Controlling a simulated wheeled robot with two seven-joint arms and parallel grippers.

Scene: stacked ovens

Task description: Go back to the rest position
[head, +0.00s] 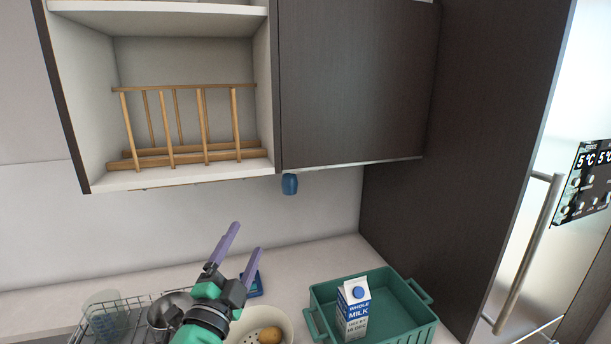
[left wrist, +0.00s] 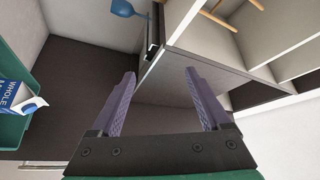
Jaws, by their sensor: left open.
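My left gripper (head: 240,239) is raised above the counter in the head view, with its two purple fingers spread apart and nothing between them. In the left wrist view the same open gripper (left wrist: 161,88) points toward the underside of the wall cabinet, and it touches nothing that I can see. My right gripper does not show in either view.
A green crate (head: 400,333) holding a milk carton (head: 354,309) stands on the counter at right. A bowl (head: 283,318), a wire rack (head: 99,333) and a blue item (head: 256,286) are near my arm. The cabinet with a wooden rack (head: 186,158) is above.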

